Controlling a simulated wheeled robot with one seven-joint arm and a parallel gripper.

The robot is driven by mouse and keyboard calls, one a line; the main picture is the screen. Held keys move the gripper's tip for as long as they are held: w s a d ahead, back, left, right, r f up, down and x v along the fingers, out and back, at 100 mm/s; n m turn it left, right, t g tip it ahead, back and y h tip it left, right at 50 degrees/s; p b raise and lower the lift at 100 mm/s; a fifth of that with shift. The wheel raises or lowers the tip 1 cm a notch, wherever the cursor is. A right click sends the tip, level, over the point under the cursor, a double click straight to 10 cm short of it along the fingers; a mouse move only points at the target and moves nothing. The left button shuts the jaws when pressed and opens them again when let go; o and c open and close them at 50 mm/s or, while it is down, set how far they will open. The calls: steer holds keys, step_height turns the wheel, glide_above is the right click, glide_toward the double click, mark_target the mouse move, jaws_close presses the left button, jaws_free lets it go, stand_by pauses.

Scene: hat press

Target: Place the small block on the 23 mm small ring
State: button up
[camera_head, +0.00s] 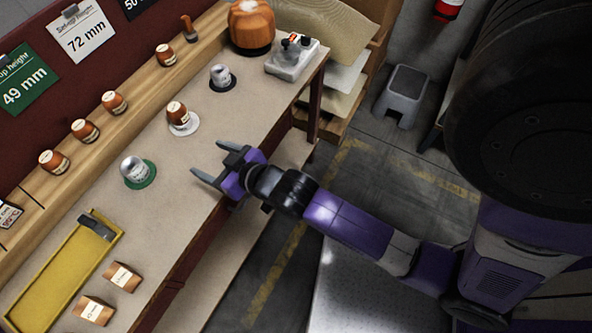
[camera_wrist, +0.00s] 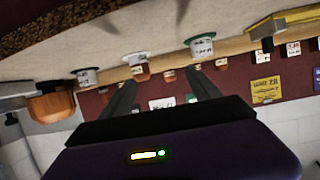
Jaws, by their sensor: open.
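My gripper (camera_head: 207,158) is open and empty over the front edge of the bench, its fingers pointing toward the bench. In the wrist view, which looks upside down, its fingers (camera_wrist: 161,76) are spread apart. A brown block (camera_head: 176,112) stands on a white ring (camera_head: 190,128) ahead of my gripper. A silver piece (camera_head: 132,167) stands on a green ring (camera_head: 149,181) to the left. Another silver piece (camera_head: 219,73) stands on a black ring (camera_head: 229,86) farther back. Their labels are too small to read, so I cannot tell which ring is 23 mm.
Several small brown labelled pieces (camera_head: 114,103) line the wooden ledge. Two labelled wooden blocks (camera_head: 122,277) lie near a yellow tray (camera_head: 45,283) at front left. A large orange wooden form (camera_head: 251,27) and a white device (camera_head: 296,60) stand at the far end. Bare bench surrounds the rings.

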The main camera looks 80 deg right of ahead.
steer(key=s+a+r+n+y, duration=0.1)
steer(key=s+a+r, duration=0.2)
steer(key=s, duration=0.4)
steer(key=s+a+r+n+t+y, duration=0.1)
steer(key=s+a+r, duration=0.3)
steer(key=s, duration=0.4)
steer(key=s+a+r+n+y, duration=0.2)
steer(key=s+a+r, duration=0.1)
steer(key=s, duration=0.5)
steer(key=shift+a+r+t+y, duration=0.35)
steer(key=shift+a+t+y, duration=0.05)
steer(key=shift+a, duration=0.4)
